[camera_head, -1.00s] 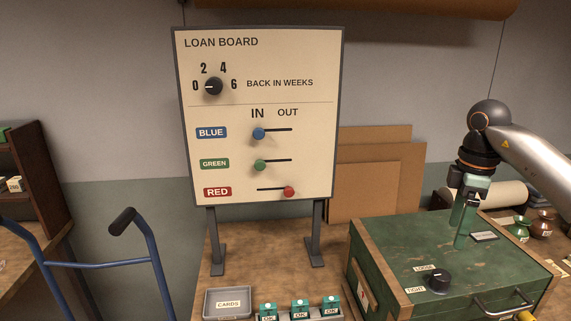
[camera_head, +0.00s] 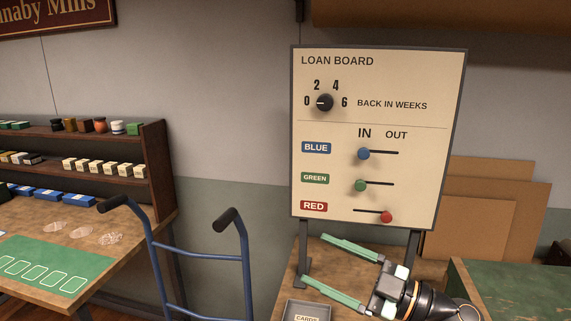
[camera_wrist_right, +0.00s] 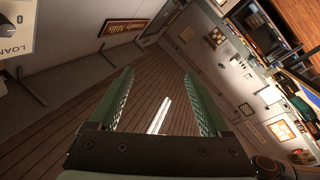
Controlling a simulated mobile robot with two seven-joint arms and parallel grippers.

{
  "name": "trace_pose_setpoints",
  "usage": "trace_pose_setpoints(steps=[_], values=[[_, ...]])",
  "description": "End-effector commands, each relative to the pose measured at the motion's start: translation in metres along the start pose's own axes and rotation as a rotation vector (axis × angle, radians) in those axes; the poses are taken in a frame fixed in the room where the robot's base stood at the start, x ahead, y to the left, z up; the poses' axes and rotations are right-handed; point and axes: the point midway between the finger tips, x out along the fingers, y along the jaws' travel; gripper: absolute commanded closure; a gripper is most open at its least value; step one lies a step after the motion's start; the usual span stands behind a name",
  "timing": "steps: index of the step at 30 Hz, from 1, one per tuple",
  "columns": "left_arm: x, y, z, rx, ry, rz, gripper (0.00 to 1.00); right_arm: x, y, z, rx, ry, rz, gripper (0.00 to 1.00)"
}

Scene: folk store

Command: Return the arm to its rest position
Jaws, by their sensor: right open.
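My right gripper (camera_head: 342,271) is open and empty in the head view. Its two green fingers point left, low in front of the loan board's legs. In the right wrist view its green fingers (camera_wrist_right: 165,105) stand wide apart with only floor and wall beyond them. The loan board (camera_head: 380,80) stands upright behind it on the table. Its blue and green sliders sit at the IN end, and its red slider (camera_head: 386,217) at the OUT end. Its dial (camera_head: 325,102) points to 0. My left gripper is not in view.
A blue hand truck (camera_head: 160,265) stands left of the board's table. The grey cards tray (camera_head: 309,308) lies just below my right gripper. A green chest (camera_head: 510,285) is at the right. Shelves (camera_head: 100,140) and a table with a green mat (camera_head: 50,265) stand at the left.

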Motion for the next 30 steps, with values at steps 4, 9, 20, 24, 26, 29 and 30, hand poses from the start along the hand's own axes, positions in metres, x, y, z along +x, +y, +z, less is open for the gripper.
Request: trace_pose_setpoints(steps=[4,9,20,24,26,29,30], values=[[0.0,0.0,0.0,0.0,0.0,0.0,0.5,-0.01,0.015,0.004,0.096,-0.002,0.329,0.19],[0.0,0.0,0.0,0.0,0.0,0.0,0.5,-0.054,0.02,0.046,0.235,-0.201,0.655,0.19],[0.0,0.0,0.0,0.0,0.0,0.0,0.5,-0.195,-0.108,0.149,0.621,-1.007,0.84,0.19],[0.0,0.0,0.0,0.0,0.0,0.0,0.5,-0.232,-0.168,0.154,0.736,-1.237,0.748,0.19],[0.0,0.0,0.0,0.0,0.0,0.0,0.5,-0.244,-0.189,0.152,0.775,-1.312,0.703,0.19],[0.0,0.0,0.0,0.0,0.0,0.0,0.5,-0.261,-0.22,0.145,0.835,-1.415,0.626,0.19],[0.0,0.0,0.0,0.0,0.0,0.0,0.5,-0.267,-0.233,0.142,0.859,-1.452,0.593,0.19]])
